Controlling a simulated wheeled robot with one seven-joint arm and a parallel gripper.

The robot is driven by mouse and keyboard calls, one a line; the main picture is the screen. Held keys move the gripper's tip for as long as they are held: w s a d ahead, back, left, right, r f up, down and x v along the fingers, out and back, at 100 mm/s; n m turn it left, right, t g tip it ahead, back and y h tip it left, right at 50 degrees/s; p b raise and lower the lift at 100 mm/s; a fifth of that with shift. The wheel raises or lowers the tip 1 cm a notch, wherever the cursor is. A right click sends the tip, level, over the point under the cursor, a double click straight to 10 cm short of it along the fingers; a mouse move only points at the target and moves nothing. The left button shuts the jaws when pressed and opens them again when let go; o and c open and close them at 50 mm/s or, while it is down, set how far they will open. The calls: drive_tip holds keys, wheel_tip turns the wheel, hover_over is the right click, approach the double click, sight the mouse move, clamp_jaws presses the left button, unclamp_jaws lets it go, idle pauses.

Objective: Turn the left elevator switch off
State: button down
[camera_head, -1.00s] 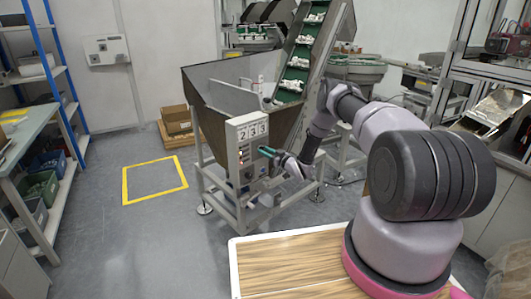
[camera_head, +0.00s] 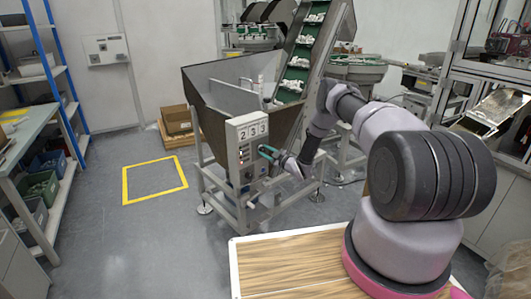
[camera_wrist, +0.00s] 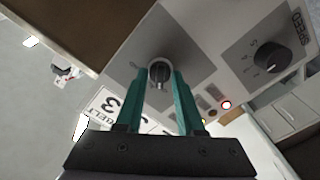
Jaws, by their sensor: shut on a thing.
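The knob's pointer lies between the fingertips. In the head view my gripper (camera_head: 267,152) is at the front of the elevator's control box (camera_head: 246,133). The knob is too small to make out there.
A speed dial (camera_wrist: 271,57) and a lit red lamp (camera_wrist: 226,105) sit close by on the panel. A hopper (camera_head: 215,100) and an inclined conveyor (camera_head: 298,62) stand behind the box. The yellow-marked floor area (camera_head: 154,180) is clear.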

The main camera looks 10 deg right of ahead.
drive_tip(key=shift+n, duration=0.6)
drive_tip(key=shift+f, duration=0.1)
drive_tip(key=c, duration=0.5)
unclamp_jaws()
drive_tip(key=shift+s+d, duration=0.1)
drive_tip(key=v, duration=1)
drive_tip(key=shift+s+d, duration=0.1)
drive_tip(key=shift+s, duration=0.2)
drive_tip(key=shift+w, duration=0.1)
